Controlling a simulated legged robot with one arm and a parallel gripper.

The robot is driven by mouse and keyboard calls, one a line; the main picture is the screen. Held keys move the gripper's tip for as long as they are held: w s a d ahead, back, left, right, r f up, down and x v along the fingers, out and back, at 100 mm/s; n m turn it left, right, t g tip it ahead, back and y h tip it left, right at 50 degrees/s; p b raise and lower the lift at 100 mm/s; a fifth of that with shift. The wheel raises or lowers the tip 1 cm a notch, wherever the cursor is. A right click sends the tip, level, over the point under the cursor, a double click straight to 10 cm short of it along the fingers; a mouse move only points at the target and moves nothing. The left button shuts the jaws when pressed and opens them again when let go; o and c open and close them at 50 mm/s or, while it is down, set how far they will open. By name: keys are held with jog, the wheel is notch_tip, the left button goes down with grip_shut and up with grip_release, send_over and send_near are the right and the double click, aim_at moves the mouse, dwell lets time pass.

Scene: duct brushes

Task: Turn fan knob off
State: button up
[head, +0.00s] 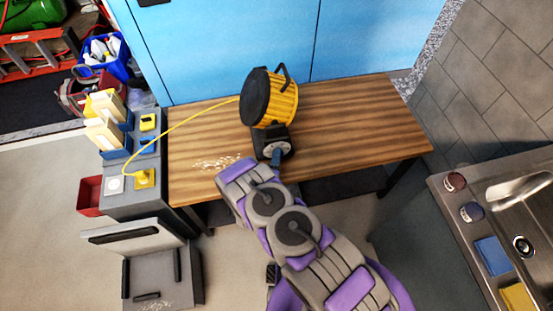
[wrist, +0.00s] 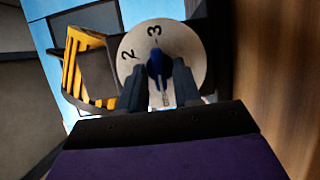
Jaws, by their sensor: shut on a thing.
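The fan (head: 276,97), yellow with a black front, stands on the wooden table on a black base. Its knob is a blue grip (wrist: 157,68) on a white round dial (wrist: 178,42), which shows a 2 and a 3 in the wrist view; other marks are partly covered. My gripper (wrist: 160,82) is shut on the blue knob, one dark finger on each side of it. In the head view my gripper (head: 276,156) is at the front of the base, and the dial is small there. Part of the yellow fan also shows in the wrist view (wrist: 80,70).
The wooden table (head: 360,115) is clear to the right of the fan. Pale debris (head: 217,162) lies on its left part. A yellow cord (head: 180,118) runs left to a yellow outlet box (head: 145,178). A sink counter (head: 460,230) stands at the right.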

jog(key=shift+a+f, duration=0.1)
jog(key=shift+f, duration=0.1)
jog(key=o, duration=0.7)
jog(key=shift+a, duration=0.1)
jog(key=shift+s+a+p, duration=0.3)
jog(key=shift+s+p, duration=0.2)
jog(key=shift+s, duration=2.35)
jog(key=shift+s+a+p, duration=0.35)
jog(key=shift+s+p, duration=0.15)
jog(key=shift+s, duration=2.4)
jog(key=shift+s+a+p, duration=0.3)
jog(key=shift+s+p, duration=0.2)
jog(key=shift+s, duration=2.35)
